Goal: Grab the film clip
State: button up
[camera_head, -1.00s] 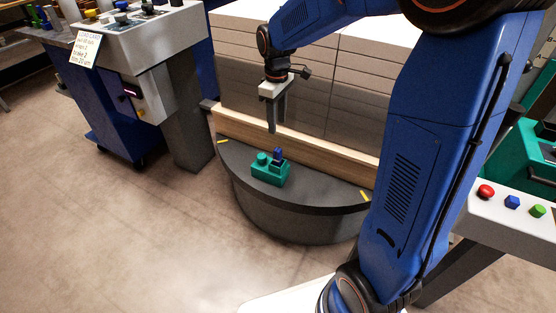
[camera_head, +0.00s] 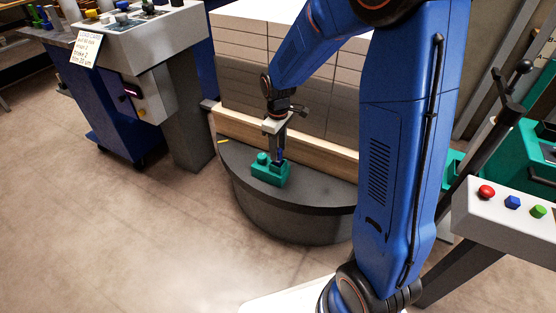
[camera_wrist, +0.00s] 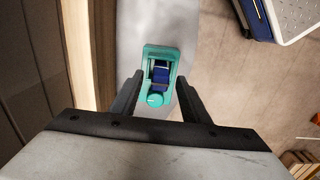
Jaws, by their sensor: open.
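The film clip appears to be the small blue piece (camera_wrist: 160,75) seated in a green holder (camera_wrist: 148,52) with a round green knob. The holder (camera_head: 268,174) stands on the dark half-round platform (camera_head: 310,194). My gripper (camera_head: 279,158) is directly above the holder, pointing down, with its fingertips at the height of the blue piece. In the wrist view my gripper (camera_wrist: 160,88) is open, one finger on each side of the holder and the blue piece. Whether a finger touches the clip cannot be told. In the head view the fingers mostly hide the blue piece.
A wooden board (camera_head: 320,155) and stacked grey blocks (camera_head: 240,65) stand right behind the platform. A grey machine with a note (camera_head: 87,48) is at left. A panel with red, blue and green buttons (camera_head: 512,202) is at right. The floor in front is clear.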

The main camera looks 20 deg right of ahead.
jog(key=shift+f, duration=0.55)
grip_shut()
